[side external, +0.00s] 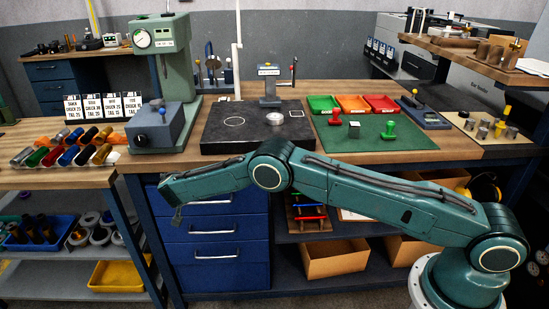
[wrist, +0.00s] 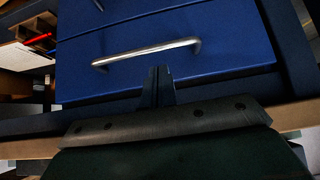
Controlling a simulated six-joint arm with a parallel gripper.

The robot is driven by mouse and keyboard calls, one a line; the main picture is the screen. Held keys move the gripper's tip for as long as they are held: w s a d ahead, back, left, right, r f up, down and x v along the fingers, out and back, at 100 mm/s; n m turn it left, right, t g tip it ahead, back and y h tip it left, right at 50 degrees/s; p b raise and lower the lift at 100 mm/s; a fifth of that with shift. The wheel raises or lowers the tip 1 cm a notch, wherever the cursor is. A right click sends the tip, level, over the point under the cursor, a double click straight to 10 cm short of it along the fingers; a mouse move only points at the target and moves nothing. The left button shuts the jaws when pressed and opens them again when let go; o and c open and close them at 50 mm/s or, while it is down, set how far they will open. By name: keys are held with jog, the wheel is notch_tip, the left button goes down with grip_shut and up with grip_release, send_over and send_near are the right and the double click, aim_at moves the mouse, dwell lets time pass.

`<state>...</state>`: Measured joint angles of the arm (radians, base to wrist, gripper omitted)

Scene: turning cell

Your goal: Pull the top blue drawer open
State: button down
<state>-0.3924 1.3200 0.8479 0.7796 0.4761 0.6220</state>
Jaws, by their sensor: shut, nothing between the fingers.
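The top blue drawer (side external: 245,203) is in the bench's drawer unit and looks flush with the drawers below. My arm hides its upper part in the side view. It fills much of the wrist view (wrist: 225,40), with its silver bar handle (wrist: 148,52) across the front. The same handle (side external: 212,202) shows in the side view. My gripper (side external: 177,220) points down near the left of the drawer front. In the wrist view its fingers (wrist: 157,72) are shut and empty, with the tips just short of the handle in the picture. Depth to the handle is unclear.
The bench edge (wrist: 295,118) runs close to my gripper in the wrist view. Two more blue drawers with handles lie below. Cardboard boxes (side external: 335,257) stand on the shelf to the right. A rack with a yellow tray (side external: 115,274) stands to the left.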

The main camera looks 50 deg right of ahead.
jog(key=shift+x, duration=2.45)
jog(key=shift+s+a, duration=0.1)
jog(key=s+a, duration=1.8)
jog(key=shift+s+a, duration=0.3)
jog(key=shift+s, duration=0.05)
